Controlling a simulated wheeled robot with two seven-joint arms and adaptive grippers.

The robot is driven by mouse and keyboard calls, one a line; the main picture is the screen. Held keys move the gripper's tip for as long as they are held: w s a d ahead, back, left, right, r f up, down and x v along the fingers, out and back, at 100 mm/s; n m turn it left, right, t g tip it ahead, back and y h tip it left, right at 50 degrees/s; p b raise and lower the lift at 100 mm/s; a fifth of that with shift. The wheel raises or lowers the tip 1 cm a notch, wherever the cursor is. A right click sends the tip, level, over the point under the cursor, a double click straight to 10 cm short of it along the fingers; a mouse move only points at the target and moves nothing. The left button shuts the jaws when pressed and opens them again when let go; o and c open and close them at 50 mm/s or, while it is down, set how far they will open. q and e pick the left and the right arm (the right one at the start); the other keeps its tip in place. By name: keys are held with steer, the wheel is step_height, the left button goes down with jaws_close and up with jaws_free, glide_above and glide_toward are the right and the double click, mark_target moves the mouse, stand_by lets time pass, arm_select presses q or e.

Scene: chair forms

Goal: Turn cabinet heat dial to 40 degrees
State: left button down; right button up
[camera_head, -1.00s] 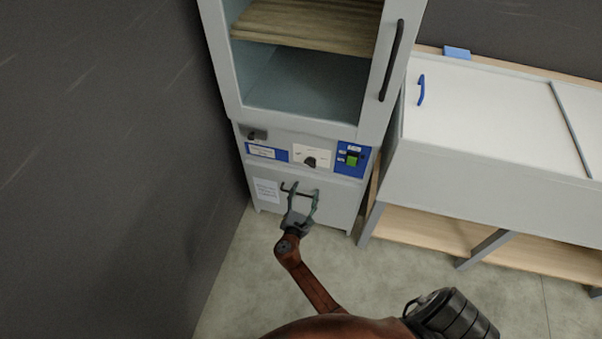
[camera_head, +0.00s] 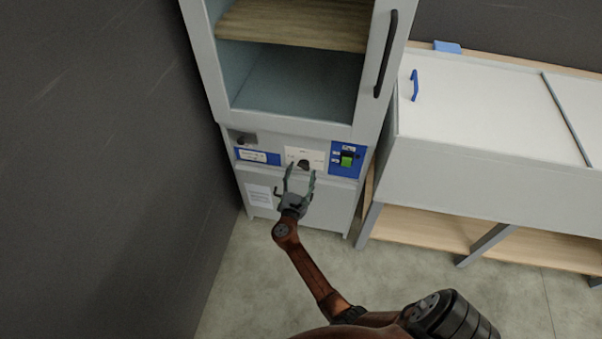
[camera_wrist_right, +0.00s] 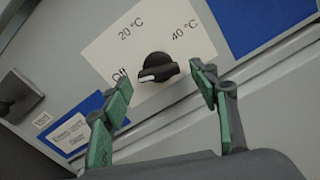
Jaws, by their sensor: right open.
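The heat dial (camera_wrist_right: 157,67) is a black knob on a white plate (camera_wrist_right: 113,47) marked Off, 20 °C and 40 °C in the right wrist view. Its white pointer mark faces the Off label. In the head view the dial (camera_head: 304,164) sits mid-panel on the grey cabinet (camera_head: 322,201). My right gripper (camera_head: 300,171) is open just in front of and below the dial. In the right wrist view its green-padded fingers (camera_wrist_right: 164,84) are either side of the dial, apart from it. My left gripper is out of view.
A blue panel with a green switch (camera_head: 347,160) is right of the dial. A dark latch or knob (camera_head: 243,140) is at the panel's left. The cabinet door with its black handle (camera_head: 386,54) is above. A white chest (camera_head: 485,115) stands right; a dark wall is left.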

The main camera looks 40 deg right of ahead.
steer(key=shift+c, duration=0.7)
steer(key=c, duration=0.9)
steer(key=shift+c, duration=0.6)
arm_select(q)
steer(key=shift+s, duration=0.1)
